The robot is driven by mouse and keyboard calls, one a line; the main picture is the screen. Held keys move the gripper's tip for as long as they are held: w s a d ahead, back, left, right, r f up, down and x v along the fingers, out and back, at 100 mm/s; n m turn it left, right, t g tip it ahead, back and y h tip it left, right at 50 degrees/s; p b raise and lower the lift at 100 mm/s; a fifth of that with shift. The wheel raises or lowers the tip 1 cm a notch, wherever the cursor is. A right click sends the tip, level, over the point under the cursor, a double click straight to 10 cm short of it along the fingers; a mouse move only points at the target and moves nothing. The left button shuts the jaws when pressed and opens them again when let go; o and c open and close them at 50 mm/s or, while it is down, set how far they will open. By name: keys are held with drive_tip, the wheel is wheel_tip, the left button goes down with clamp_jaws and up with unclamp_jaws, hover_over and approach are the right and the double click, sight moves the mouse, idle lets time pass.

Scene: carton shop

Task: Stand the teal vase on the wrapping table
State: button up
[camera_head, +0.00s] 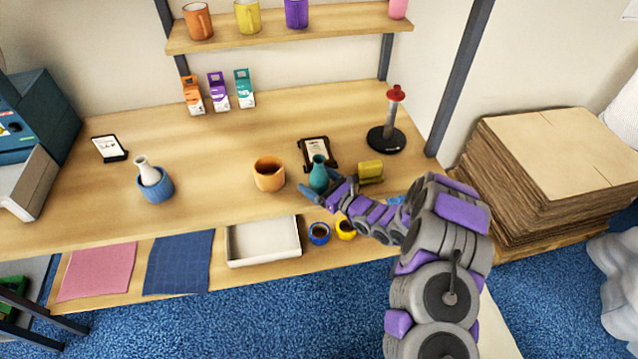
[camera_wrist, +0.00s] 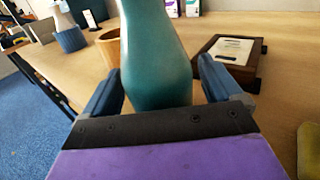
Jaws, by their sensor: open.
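The teal vase (camera_head: 319,173) stands upright on the wooden wrapping table (camera_head: 225,150), near its front edge. In the wrist view the vase (camera_wrist: 153,60) fills the middle, its top cut off by the frame. My gripper (camera_head: 318,188) is open at the vase. In the wrist view its two blue fingers (camera_wrist: 160,88) are on either side of the vase's lower body, with a visible gap at the right finger. The vase's base is partly hidden behind the gripper's dark front edge.
An orange pot (camera_head: 269,175) stands left of the vase. A dark framed card (camera_head: 317,152) lies behind it, and a yellow object (camera_head: 370,169) is at right. A white vase in a blue pot (camera_head: 155,186) stands further left. The table's middle back is clear.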

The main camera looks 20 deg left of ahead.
drive_tip(key=shift+w+a, duration=0.15)
drive_tip(key=shift+a, duration=0.35)
drive_tip(key=shift+d, duration=0.15)
drive_tip(key=c, duration=1.3)
drive_tip(key=shift+r, duration=0.1)
